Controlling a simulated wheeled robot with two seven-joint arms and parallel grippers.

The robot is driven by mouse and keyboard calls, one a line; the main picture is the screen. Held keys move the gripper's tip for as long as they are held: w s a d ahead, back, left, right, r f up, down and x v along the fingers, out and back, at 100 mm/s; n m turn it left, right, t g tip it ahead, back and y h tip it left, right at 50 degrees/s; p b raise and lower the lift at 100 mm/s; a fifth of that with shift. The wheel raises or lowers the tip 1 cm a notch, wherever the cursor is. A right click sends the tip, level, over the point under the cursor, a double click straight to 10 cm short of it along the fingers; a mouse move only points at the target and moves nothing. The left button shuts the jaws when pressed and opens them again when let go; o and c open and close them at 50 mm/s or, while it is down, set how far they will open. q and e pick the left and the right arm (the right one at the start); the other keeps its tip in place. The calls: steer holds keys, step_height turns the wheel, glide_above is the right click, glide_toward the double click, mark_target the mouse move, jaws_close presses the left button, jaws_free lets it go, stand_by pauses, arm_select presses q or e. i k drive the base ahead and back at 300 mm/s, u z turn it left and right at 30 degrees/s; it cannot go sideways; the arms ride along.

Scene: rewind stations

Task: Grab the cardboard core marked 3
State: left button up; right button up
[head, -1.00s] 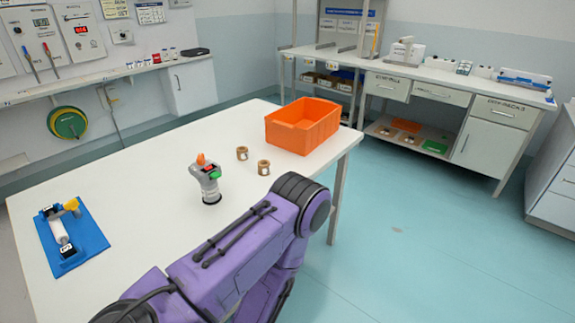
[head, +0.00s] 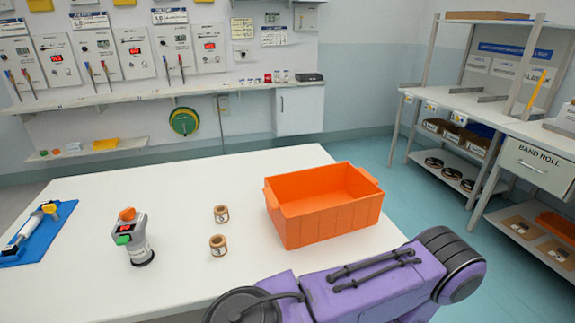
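Two small brown cardboard cores stand upright and apart on the white table (head: 110,190). The far core (head: 221,214) and the near core (head: 218,246) each carry a small dark mark on a pale label, too small to read surely, so I cannot tell which is marked 3. A purple arm of mine crosses the front of the table at the lower right, nearer to me than the cores. Neither of my grippers shows in the head view.
An empty-looking orange bin (head: 322,205) stands right of the cores. A grey device with an orange knob (head: 132,237) stands left of them, and a blue mat with a roller fixture (head: 33,234) lies farther left. The table behind the cores is clear.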

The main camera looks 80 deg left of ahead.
mark_target(218, 246)
steer(key=u, duration=0.05)
steer(key=i, duration=0.65)
steer(key=u, duration=2.8)
